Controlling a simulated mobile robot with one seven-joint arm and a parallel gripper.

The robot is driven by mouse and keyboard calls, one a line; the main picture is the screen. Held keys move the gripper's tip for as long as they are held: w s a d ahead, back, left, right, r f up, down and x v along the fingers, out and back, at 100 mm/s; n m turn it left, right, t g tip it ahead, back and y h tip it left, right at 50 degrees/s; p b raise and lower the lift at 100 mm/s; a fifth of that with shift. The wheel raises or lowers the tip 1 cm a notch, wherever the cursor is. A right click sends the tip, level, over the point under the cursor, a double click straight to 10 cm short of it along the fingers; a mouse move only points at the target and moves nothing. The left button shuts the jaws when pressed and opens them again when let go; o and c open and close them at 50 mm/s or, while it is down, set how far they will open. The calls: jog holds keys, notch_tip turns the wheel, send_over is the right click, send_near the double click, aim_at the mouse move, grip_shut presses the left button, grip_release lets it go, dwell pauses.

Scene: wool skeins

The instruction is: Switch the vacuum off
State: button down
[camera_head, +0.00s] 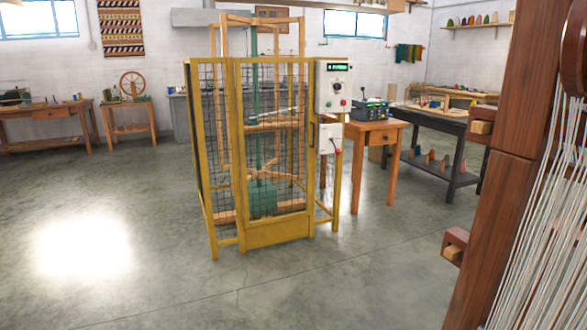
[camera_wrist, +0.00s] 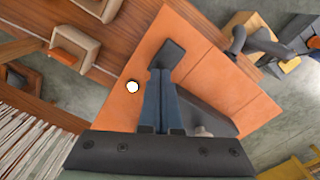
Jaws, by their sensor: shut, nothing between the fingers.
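In the wrist view, my gripper (camera_wrist: 161,78) points up the picture, its two bluish fingers lying together with nothing between them. Under it is an orange-brown flat surface (camera_wrist: 205,62). A small white round spot with a dark edge (camera_wrist: 133,87) shows on that surface, left of the fingers; I cannot tell what it is. A dark flat piece (camera_wrist: 171,53) shows just past the fingertips; I cannot tell whether they touch it. I cannot surely make out a vacuum or its switch in either view. My gripper does not show in the head view.
A yellow mesh cage (camera_head: 246,235) with a control box (camera_head: 334,87) stands mid-room. Beside it a small wooden table (camera_head: 372,137) carries a dark device (camera_head: 371,110). A wooden loom post (camera_head: 503,200) and white threads fill the right. The floor (camera_head: 130,200) at left is clear.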

jog(key=shift+f+b, duration=0.4)
jog(key=shift+f, duration=0.25)
jog(key=shift+r, duration=0.15)
notch_tip(320, 180, up, 7)
jog(key=p, duration=0.8)
jog(key=shift+w, duration=0.1)
dwell(0.3)
